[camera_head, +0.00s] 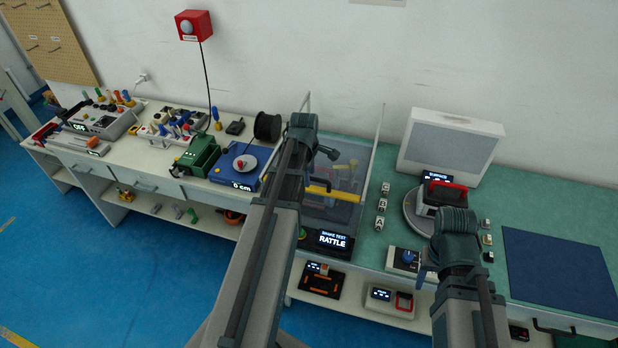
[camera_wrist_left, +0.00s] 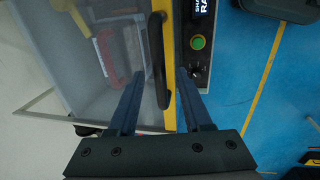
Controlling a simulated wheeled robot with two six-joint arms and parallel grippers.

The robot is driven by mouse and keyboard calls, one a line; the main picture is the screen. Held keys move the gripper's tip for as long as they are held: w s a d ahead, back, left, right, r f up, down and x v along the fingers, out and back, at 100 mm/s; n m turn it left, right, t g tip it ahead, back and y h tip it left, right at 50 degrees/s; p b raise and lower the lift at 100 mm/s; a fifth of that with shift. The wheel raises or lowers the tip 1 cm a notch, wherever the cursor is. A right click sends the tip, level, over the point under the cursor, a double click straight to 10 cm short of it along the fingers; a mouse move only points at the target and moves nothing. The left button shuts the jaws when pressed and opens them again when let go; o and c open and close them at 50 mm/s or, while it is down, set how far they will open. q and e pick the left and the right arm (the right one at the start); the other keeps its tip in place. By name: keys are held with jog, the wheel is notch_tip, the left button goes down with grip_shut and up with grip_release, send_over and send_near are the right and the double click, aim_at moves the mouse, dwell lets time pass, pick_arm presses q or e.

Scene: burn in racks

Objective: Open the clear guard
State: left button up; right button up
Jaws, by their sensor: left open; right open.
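The clear guard (camera_head: 345,160) is a see-through panel with a yellow bar (camera_head: 334,192) along its edge, on the shake test station. In the left wrist view the guard (camera_wrist_left: 75,50) spans the left, with a black handle (camera_wrist_left: 156,60) beside its yellow edge. The guard looks closed over the items behind it. My left gripper (camera_wrist_left: 160,85) is open, its fingers on either side of the handle, not closed on it. In the head view my left arm hides part of the guard and the handle. My right gripper (camera_head: 422,272) is open and empty, over the front of the green bench.
The station's display (camera_head: 333,240) reads "SHAKE TEST RATTLE". A green button (camera_wrist_left: 198,42) and a dark knob sit beside the guard. Small lettered cubes (camera_head: 382,205) lie right of the guard. A turntable (camera_head: 415,212) with a red-handled device stands behind my right arm.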

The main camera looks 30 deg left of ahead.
pick_arm(q)
grip_shut()
dwell(1.4)
